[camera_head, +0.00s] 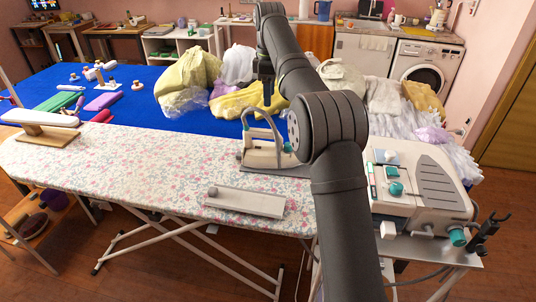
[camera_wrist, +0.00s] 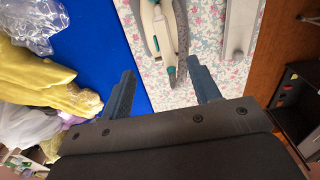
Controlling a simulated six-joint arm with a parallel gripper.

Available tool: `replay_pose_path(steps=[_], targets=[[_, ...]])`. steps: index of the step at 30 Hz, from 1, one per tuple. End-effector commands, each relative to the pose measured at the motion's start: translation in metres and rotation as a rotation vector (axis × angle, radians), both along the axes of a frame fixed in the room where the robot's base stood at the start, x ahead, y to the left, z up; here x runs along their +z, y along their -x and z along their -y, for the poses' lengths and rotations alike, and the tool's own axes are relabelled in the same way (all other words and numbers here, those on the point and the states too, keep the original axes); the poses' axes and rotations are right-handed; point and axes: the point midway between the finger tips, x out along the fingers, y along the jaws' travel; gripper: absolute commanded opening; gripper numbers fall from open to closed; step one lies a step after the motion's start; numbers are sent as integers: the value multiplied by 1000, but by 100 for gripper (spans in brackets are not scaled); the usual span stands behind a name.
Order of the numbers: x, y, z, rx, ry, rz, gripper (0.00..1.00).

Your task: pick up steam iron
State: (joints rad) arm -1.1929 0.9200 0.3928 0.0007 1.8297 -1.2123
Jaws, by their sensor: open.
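The steam iron (camera_head: 262,152) is white with teal parts and sits on a dark rest on the floral ironing board (camera_head: 120,165). My arm hides part of its right side in the head view. In the wrist view the iron (camera_wrist: 157,28) lies at the top, beyond and between my fingertips, and its upper end is cut off by the frame. My gripper (camera_wrist: 163,74) is open with nothing between its fingers. In the head view my gripper (camera_head: 266,90) is a small dark shape above and behind the iron, apart from it.
A grey metal plate (camera_head: 245,201) lies on the board in front of the iron. The steam station (camera_head: 420,185) stands at right. Yellow cloth (camera_head: 245,101) and plastic-wrapped bundles lie behind on the blue table (camera_head: 140,110). The board's left half is mostly clear.

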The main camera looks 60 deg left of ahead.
Motion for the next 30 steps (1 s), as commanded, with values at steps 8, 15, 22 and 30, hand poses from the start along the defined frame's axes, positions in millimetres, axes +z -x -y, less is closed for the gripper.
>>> replay_pose_path(steps=[8,15,22,30], targets=[[-53,0,1,-3,4,-1,56],[-97,0,1,-4,1,0,56],[-113,0,1,-4,1,1,56],[-151,6,-1,-3,1,-1,56]])
